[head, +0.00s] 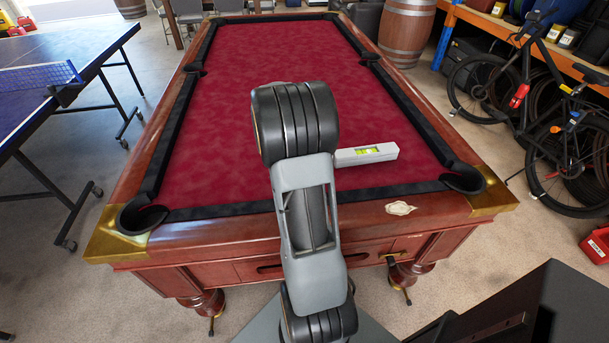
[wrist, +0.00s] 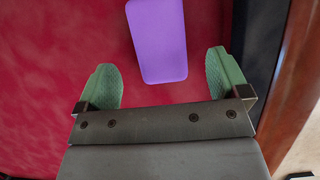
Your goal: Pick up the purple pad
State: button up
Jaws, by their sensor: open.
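The purple pad (wrist: 158,40) lies flat on the red cloth of the pool table in the wrist view. It is a rounded rectangle, cut off by the top edge of that view. My gripper (wrist: 165,75) is open, with its two green fingertips wide apart. The pad's near end shows between and just beyond the fingertips, with a gap on either side. I cannot tell the height of the fingers above the cloth. In the head view the pad is not visible, and my arm covers part of the table.
The pool table (head: 220,110) has raised black cushions and wooden rails. A grey spirit level (head: 366,154) lies on the cloth right of my arm. A table-tennis table (head: 40,100) stands left, bicycles (head: 530,95) stand right, and a barrel (head: 405,30) stands behind. Much of the cloth is clear.

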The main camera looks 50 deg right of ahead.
jog(key=shift+x, duration=2.55)
jog(key=shift+a+f, duration=0.15)
jog(key=shift+f, duration=0.1)
jog(key=c, duration=1)
